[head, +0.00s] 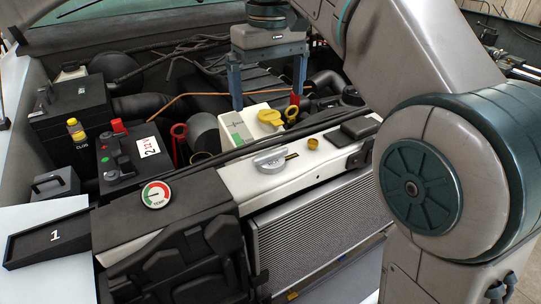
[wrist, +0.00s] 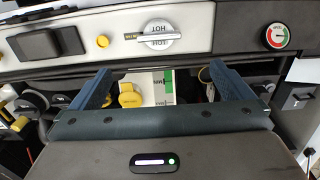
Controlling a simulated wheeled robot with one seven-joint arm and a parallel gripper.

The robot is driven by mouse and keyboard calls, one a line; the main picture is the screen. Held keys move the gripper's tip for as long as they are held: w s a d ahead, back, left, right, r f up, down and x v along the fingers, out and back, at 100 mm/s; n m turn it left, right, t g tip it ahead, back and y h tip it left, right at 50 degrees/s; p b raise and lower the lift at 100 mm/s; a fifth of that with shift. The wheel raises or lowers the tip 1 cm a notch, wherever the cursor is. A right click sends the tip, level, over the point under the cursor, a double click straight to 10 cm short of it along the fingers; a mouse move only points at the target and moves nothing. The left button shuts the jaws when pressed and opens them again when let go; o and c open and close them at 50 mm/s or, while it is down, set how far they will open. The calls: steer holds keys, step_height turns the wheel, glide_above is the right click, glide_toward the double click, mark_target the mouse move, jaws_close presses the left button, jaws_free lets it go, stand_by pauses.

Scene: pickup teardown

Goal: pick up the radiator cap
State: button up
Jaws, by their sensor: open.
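The radiator cap (head: 271,160) looks to be the grey winged knob marked "HOT" on the pale front crossmember (head: 318,172). It also shows in the wrist view (wrist: 157,34), past my fingertips, with its wing turned sideways. My gripper (head: 267,103) is open and empty, its two blue fingers pointing down around or above the white reservoir (head: 238,127), behind the crossmember. The cap lies in front of my fingers and apart from them. In the wrist view my gripper (wrist: 160,70) shows the reservoir between its fingers.
The reservoir has a yellow cap (head: 270,117); a yellow ring handle (head: 291,114) is beside it. A temperature gauge (head: 156,195) is at left. Hoses and batteries crowd the bay.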

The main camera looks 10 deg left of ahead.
glide_above(270, 153)
step_height(270, 153, down, 8)
steer(key=shift+s+b, duration=0.1)
steer(key=shift+b, duration=0.2)
steer(key=shift+f+p, duration=0.35)
steer(key=shift+f, duration=2.25)
steer(key=shift+c, duration=0.3)
steer(key=c, duration=1)
